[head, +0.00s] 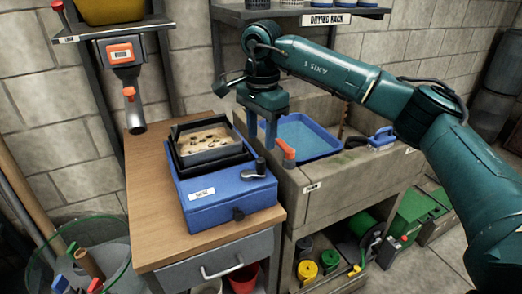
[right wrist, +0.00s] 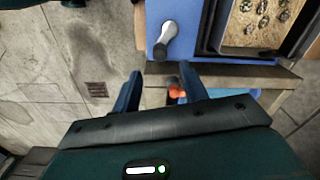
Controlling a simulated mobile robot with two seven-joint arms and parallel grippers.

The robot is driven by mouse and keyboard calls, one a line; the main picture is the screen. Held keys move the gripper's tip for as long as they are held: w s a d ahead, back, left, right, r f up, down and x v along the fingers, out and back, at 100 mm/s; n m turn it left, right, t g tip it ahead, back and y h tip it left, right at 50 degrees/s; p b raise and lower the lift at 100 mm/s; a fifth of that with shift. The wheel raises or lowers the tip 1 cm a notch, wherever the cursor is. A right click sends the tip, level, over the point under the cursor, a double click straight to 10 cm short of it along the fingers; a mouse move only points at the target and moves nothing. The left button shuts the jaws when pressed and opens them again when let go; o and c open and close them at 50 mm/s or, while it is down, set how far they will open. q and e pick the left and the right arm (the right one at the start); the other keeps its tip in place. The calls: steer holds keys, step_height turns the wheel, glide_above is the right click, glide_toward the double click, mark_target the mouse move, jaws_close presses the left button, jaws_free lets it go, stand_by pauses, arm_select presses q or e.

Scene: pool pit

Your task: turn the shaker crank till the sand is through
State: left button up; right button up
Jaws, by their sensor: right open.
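The blue shaker (head: 215,205) stands on the wooden bench top. A black-framed tray (head: 208,152) on it holds sand with several dark lumps. Its crank (head: 254,172), a grey arm with a dark knob, is on the top right corner. The crank (right wrist: 166,36) also shows in the right wrist view, ahead of the fingers. My right gripper (head: 262,135) is open and empty, behind and above the crank, apart from it. Its two blue fingers show in the right wrist view (right wrist: 159,70). My left gripper is not in view.
An orange-handled tap (head: 286,151) rises at the sink edge, close to my right gripper. The stone sink (head: 350,165) holds a blue basin (head: 305,142). A dispenser chute (head: 130,100) hangs left of the tray. A bin with tools (head: 95,255) stands at lower left.

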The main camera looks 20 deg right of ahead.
mark_target(261, 158)
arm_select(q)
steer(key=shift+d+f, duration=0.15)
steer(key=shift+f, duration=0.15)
arm_select(e)
step_height(261, 158, up, 5)
steer(key=shift+r, duration=0.1)
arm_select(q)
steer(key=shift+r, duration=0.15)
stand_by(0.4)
